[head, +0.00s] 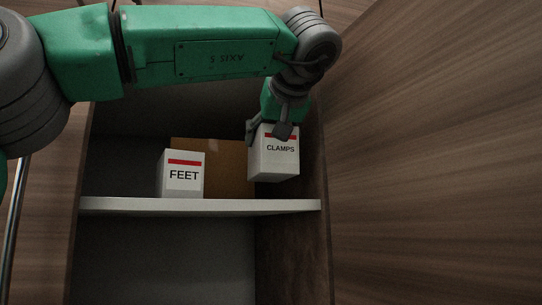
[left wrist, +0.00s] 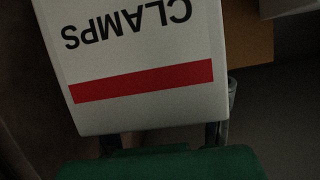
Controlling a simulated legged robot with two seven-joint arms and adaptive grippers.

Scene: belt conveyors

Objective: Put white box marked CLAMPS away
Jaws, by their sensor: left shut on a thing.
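The white box marked CLAMPS (head: 279,161), with a red stripe, is held in my left gripper (head: 268,132) inside the cabinet, at the right of the upper shelf space. My left gripper is shut on it from above. The box's lower edge appears a little above the shelf's front edge; I cannot tell if it touches the shelf. In the left wrist view the box (left wrist: 140,60) fills the upper middle, its lettering upside down. The white shelf board (head: 200,205) lies below. My right gripper is not in view.
A white box marked FEET (head: 183,176) stands on the shelf to the left. A brown cardboard box (head: 227,163) stands behind, between the two white boxes. The cabinet's right side wall (head: 315,165) is close to the CLAMPS box. A large wooden panel (head: 430,160) fills the right.

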